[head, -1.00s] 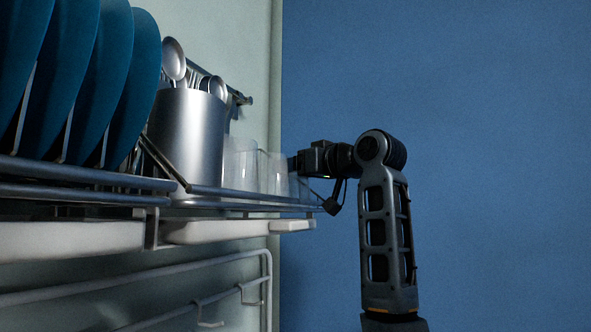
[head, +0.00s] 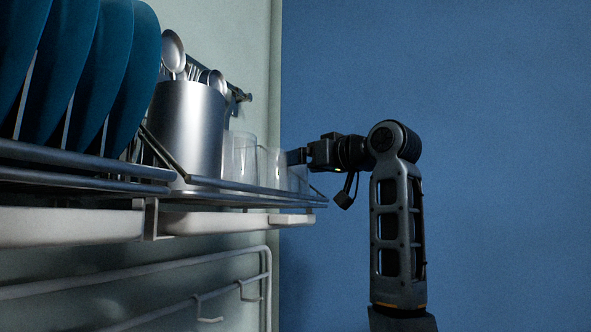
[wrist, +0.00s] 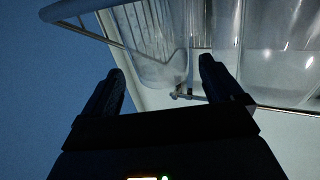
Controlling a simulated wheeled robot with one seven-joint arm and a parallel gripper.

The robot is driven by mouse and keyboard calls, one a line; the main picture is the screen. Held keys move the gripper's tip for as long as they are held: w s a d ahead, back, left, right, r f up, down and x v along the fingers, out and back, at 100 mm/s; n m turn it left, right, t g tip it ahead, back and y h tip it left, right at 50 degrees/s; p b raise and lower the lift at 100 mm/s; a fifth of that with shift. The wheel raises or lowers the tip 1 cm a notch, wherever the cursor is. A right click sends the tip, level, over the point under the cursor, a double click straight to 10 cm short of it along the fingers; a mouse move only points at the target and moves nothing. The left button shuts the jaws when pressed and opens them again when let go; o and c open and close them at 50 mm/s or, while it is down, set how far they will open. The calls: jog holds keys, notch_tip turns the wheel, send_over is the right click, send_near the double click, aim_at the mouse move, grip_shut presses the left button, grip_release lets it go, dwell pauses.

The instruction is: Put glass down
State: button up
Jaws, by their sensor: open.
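Several clear glasses stand in a row on the dish rack beside a metal cutlery holder. In the head view one glass (head: 240,158) is nearest the holder and another glass (head: 270,168) is to its right. My gripper (head: 297,157) is at the right end of the row. In the wrist view a clear glass (wrist: 155,50) is ahead of my gripper (wrist: 165,85), whose two fingers are spread apart. The glass is beyond or just between the fingertips; I cannot tell whether it touches them. A second glass (wrist: 270,45) stands to the right.
The metal cutlery holder (head: 188,130) with spoons stands left of the glasses. Blue plates (head: 120,80) fill the rack's left part. The rack's metal rail (head: 250,187) runs along the front, above a white tray (head: 230,221).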

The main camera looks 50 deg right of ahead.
jog(key=s+b, duration=0.2)
jog(key=s, duration=0.7)
jog(key=shift+s+a, duration=0.2)
jog(key=shift+a, duration=0.15)
jog(key=shift+s+f, duration=0.1)
